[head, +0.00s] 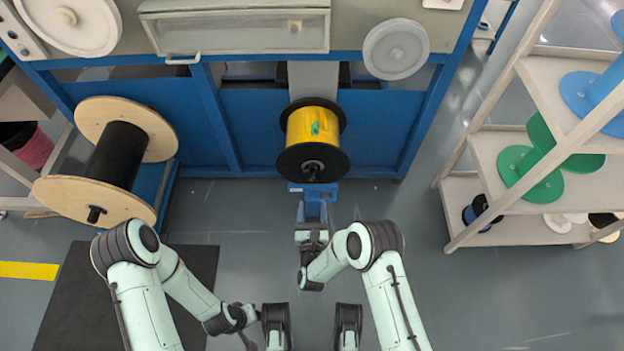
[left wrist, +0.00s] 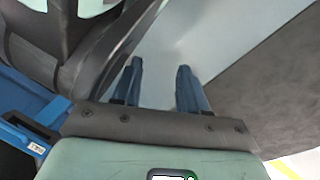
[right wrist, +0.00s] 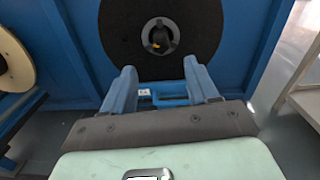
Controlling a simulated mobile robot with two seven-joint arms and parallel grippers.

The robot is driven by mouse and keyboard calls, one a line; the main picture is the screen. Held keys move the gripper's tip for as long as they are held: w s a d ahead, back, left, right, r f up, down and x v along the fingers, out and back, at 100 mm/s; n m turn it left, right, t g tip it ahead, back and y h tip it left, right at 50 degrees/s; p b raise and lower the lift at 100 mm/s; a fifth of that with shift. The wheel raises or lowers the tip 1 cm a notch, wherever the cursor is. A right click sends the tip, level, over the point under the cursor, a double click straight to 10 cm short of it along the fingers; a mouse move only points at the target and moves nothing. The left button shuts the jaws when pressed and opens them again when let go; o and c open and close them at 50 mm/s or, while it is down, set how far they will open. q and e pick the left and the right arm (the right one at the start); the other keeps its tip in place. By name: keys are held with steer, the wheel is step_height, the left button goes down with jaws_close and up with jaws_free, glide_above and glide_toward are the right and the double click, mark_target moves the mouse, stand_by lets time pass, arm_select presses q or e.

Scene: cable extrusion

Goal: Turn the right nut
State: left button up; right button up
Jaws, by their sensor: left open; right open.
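A yellow-wound spool (head: 315,125) with black flanges sits at the blue machine front in the head view. A dark nut-like hub (head: 313,171) is at the centre of its near flange. In the right wrist view the flange (right wrist: 120,30) faces me, with the dark hub (right wrist: 160,37) at its middle. My right gripper (head: 313,207) is below the spool in the head view. It also shows in the right wrist view (right wrist: 160,68), open and empty, apart from the hub. My left gripper (left wrist: 160,70) is open and empty over the floor; its fingers are not clear in the head view.
A large wooden-flanged spool (head: 118,143) with a black core stands at left. A shelf rack (head: 465,215) with green and blue spools stands at right. A dark mat (head: 75,300) lies at lower left. The floor right of my right arm is clear.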

mark_target(313, 180)
steer(key=w+b, duration=0.3)
steer(key=w, duration=0.7)
arm_select(q)
steer(key=s+f+g, duration=0.2)
steer(key=s+f, duration=0.2)
steer(key=s, duration=0.3)
steer(key=shift+a, duration=0.4)
arm_select(e)
steer(key=shift+w, duration=0.55)
